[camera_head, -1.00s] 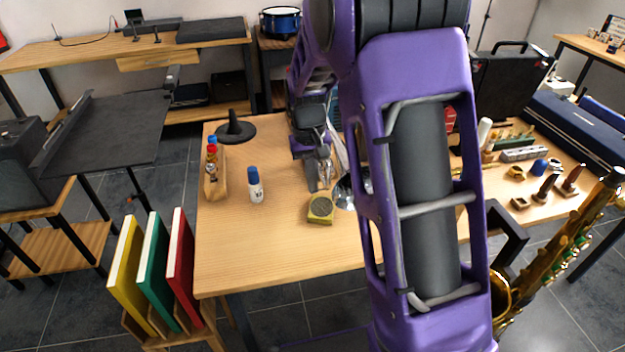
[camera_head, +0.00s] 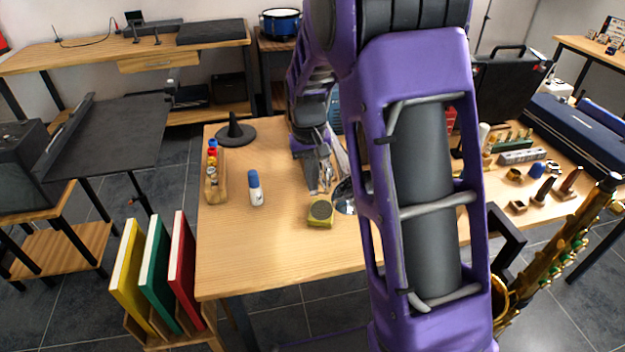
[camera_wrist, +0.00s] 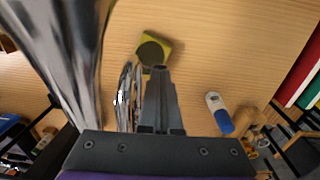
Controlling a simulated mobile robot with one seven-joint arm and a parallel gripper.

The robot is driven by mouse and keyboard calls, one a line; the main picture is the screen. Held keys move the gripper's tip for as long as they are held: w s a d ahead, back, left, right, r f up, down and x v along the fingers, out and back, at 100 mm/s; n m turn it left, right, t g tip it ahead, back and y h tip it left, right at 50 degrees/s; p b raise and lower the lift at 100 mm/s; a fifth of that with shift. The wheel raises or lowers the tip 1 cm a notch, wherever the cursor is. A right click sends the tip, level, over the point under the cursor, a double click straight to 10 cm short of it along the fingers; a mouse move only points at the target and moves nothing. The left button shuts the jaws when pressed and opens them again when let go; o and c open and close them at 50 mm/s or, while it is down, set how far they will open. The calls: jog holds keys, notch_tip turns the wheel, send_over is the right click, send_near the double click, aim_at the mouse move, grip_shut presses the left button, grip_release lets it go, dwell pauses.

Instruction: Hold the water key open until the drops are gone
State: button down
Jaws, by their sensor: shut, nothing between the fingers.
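A shiny silver brass instrument (camera_wrist: 68,55) fills the left of the wrist view, with bright curved tubing (camera_wrist: 128,98) just left of the fingers. In the head view only part of its silver bell (camera_head: 344,197) shows beside my arm. I cannot make out the water key or any drops, nor tell whether the fingers touch the tubing.
A yellow tin with a dark round top (camera_head: 320,213) sits just in front of the gripper. A white bottle with a blue cap (camera_head: 255,188) and a wooden holder with small bottles (camera_head: 215,185) stand to the left. A black cone stand (camera_head: 235,131) is behind. The table's front left is clear.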

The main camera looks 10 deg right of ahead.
jog(key=shift+r, duration=0.15)
notch_tip(320, 180, up, 14)
jog(key=p, duration=0.4)
jog(key=shift+p, duration=0.3)
